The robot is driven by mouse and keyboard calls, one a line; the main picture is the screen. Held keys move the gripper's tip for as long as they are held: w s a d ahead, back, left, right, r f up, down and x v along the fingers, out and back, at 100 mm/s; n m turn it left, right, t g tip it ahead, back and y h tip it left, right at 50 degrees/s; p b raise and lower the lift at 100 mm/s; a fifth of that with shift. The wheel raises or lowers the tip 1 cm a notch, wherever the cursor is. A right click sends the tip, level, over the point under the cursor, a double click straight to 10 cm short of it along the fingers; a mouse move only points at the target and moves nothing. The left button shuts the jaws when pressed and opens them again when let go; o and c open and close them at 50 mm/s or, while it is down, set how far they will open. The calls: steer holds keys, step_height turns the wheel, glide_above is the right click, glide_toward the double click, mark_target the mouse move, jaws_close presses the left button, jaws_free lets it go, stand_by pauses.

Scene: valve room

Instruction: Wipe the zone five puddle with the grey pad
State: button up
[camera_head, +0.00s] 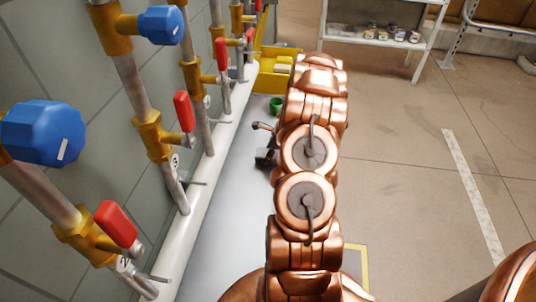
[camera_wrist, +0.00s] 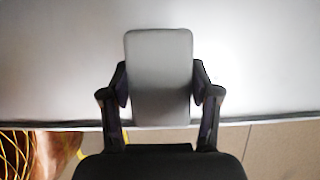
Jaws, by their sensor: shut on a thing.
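In the wrist view my gripper (camera_wrist: 160,88) is shut on the grey pad (camera_wrist: 160,65), a flat rounded rectangle held between both fingers. The pad is over a pale grey surface (camera_wrist: 60,70), near its edge; whether it touches the surface I cannot tell. In the head view the long grey surface (camera_head: 222,225) runs beside the pipe wall, and my copper arm reaches along it. A small dark part of my gripper (camera_head: 264,156) shows left of the arm; the pad is not clearly visible there. I can make out no puddle in either view.
Pipes with blue knobs (camera_head: 42,132) and red valve handles (camera_head: 116,223) line the left wall above a white pipe (camera_head: 200,190). A green cup (camera_head: 276,104) and a yellow holder (camera_head: 272,68) stand farther along. A shelf (camera_head: 375,42) is at the back; the right floor is open.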

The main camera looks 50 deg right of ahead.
steer(key=shift+f, duration=0.95)
stand_by(0.5)
